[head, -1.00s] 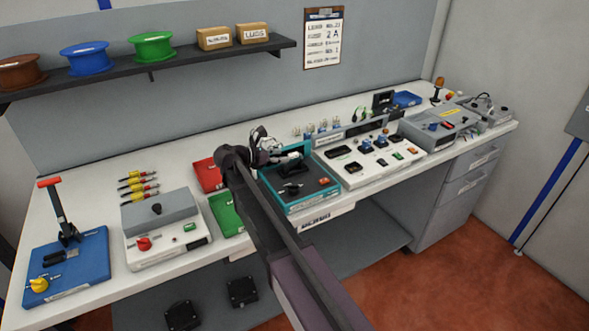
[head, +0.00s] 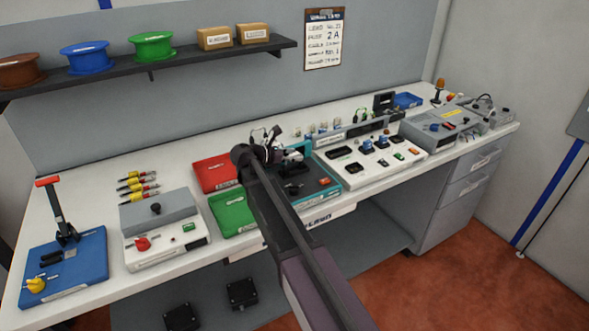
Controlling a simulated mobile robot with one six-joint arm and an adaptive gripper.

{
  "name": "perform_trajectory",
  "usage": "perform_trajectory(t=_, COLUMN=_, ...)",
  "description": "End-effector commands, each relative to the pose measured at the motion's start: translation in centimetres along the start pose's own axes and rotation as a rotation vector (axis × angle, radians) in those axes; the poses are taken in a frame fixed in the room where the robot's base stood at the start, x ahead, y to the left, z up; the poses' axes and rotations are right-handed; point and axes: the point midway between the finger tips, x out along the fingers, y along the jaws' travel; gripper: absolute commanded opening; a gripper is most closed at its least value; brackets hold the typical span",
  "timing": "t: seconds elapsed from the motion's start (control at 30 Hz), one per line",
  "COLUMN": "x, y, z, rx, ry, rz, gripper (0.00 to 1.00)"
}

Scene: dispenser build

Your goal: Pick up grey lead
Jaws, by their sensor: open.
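My gripper (head: 290,158) is open, above the back part of the teal-framed station (head: 322,196) in the middle of the bench. Its fingers are small and dark here, and I see nothing held between them. My arm hides part of the station. I cannot pick out a grey lead for sure. Several small upright parts with pale tops (head: 322,127) stand behind the station, and several yellow-and-red leads (head: 138,186) lie at the left of the bench.
A red tray (head: 212,176) and a green tray (head: 232,212) lie left of my arm. A white panel station (head: 400,165) and a grey unit (head: 432,134) stand to the right. A dark shelf (head: 190,62) with spools and boxes hangs above the back left.

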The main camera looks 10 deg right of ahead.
Motion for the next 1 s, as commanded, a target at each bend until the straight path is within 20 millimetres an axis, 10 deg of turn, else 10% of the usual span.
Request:
perform_trajectory(t=0.57, x=0.3, y=-0.07, z=0.08, rx=0.0, ry=0.0, rz=-0.002, gripper=0.61)
perform_trajectory(t=0.77, x=0.33, y=-0.09, z=0.09, rx=0.0, ry=0.0, rz=-0.002, gripper=0.02)
perform_trajectory(t=1.0, x=0.31, y=-0.07, z=0.09, rx=0.0, ry=0.0, rz=-0.002, gripper=0.0)
